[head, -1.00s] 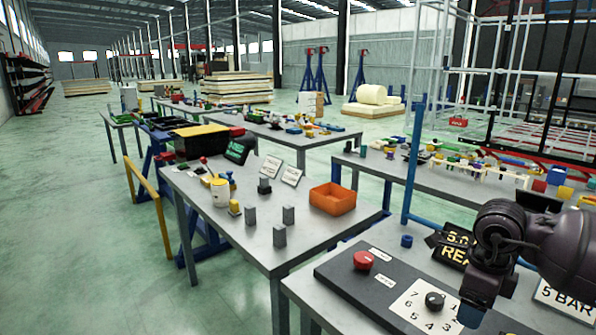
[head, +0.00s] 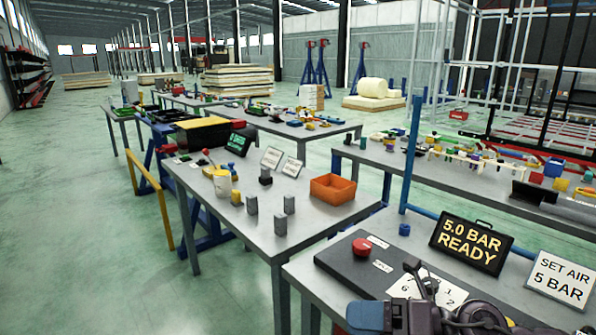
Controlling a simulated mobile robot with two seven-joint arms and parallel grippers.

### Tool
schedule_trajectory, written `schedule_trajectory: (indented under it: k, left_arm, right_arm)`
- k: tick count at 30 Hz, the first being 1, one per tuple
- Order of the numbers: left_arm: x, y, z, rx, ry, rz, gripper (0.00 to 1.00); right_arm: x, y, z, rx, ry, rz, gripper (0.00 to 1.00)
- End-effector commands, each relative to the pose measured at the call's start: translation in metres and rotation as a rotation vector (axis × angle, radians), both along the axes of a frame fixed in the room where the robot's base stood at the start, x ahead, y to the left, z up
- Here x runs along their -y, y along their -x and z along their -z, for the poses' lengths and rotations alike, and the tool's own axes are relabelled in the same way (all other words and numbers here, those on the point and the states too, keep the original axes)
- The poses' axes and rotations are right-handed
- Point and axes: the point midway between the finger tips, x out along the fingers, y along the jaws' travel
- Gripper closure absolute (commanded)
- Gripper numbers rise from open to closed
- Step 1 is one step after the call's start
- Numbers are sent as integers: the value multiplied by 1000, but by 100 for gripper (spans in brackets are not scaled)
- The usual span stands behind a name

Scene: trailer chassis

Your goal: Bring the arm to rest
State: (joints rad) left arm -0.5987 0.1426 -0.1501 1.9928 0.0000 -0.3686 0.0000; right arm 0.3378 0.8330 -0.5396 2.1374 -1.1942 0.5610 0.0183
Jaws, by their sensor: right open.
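My right arm comes in at the bottom right of the head view. Its gripper (head: 392,300) is open, low over the dark control panel (head: 345,272) on the near table, and covers part of the white number dial plate (head: 448,290). I see nothing between its fingers. A red button (head: 362,247) stands on the panel, left of and beyond the gripper. A black display (head: 471,244) behind it reads "5.0 BAR READY". The dial's knob is hard to tell from the gripper. My left gripper is not in view.
A white sign (head: 560,281) reads "SET AIR 5 BAR". A blue upright post (head: 412,150) rises from the near table's back edge. The table to the left carries an orange bin (head: 333,189) and several grey blocks. Open floor (head: 90,240) lies at the left.

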Motion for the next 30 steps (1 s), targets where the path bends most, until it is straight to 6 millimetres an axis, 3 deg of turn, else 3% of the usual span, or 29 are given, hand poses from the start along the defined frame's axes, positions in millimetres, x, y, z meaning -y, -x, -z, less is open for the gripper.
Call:
schedule_trajectory:
  k: [6,13,17,22,26,30]
  left_arm:
    - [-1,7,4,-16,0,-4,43]
    - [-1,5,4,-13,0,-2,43]
    - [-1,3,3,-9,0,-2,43]
    - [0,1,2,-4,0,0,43]
    - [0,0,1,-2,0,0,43]
    - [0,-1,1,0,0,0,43]
  right_arm:
    - [15,-11,-26,-204,-422,301,31]
    - [68,-24,-16,-479,-783,681,31]
    - [104,-22,10,-656,-944,914,31]
    - [148,-2,60,-915,-1103,1231,31]
    - [173,30,104,-1130,-1182,1476,31]
    - [188,76,148,-1369,-1219,1723,31]
